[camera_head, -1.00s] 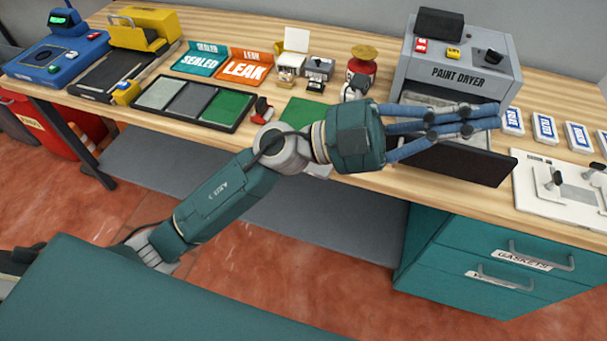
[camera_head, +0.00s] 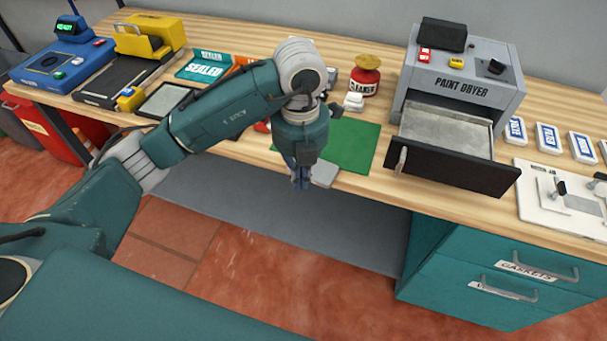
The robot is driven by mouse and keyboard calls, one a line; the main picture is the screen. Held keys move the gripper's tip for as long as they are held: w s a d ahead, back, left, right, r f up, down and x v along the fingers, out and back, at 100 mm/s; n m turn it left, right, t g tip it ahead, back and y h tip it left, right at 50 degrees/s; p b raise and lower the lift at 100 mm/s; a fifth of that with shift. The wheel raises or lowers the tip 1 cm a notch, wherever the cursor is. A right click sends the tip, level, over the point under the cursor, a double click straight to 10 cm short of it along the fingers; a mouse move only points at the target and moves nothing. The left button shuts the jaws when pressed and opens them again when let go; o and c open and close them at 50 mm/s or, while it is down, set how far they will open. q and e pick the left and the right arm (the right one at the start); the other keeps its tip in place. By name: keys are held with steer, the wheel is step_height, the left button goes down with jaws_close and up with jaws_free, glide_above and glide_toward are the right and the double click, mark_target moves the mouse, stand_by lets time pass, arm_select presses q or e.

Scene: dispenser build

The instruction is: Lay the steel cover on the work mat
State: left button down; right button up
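The green work mat (camera_head: 352,146) lies flat on the bench, left of the paint dryer, its left part hidden by my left arm. My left gripper (camera_head: 301,183) points down at the mat's front left corner. A small grey plate, which looks like the steel cover (camera_head: 325,174), sticks out to the right of its fingers and overlaps the bench's front edge in the picture. The fingers look closed on it, though the arm partly hides the grip. I cannot tell whether the plate touches the mat. My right gripper is out of view.
The paint dryer (camera_head: 462,84) has its drawer (camera_head: 450,168) pulled out, with an empty-looking grey tray. A red jar (camera_head: 364,76) and small white parts (camera_head: 353,102) stand behind the mat. A white jig plate (camera_head: 560,196) and several labelled cards lie at right. The mat's right half is clear.

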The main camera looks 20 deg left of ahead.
mark_target(313, 169)
arm_select(q)
steer(key=w+f+p, duration=0.1)
steer(key=w+f, duration=0.3)
steer(key=f, duration=0.3)
steer(key=shift+p, duration=0.4)
steer(key=shift+d+f, duration=0.1)
steer(key=shift+f, duration=0.05)
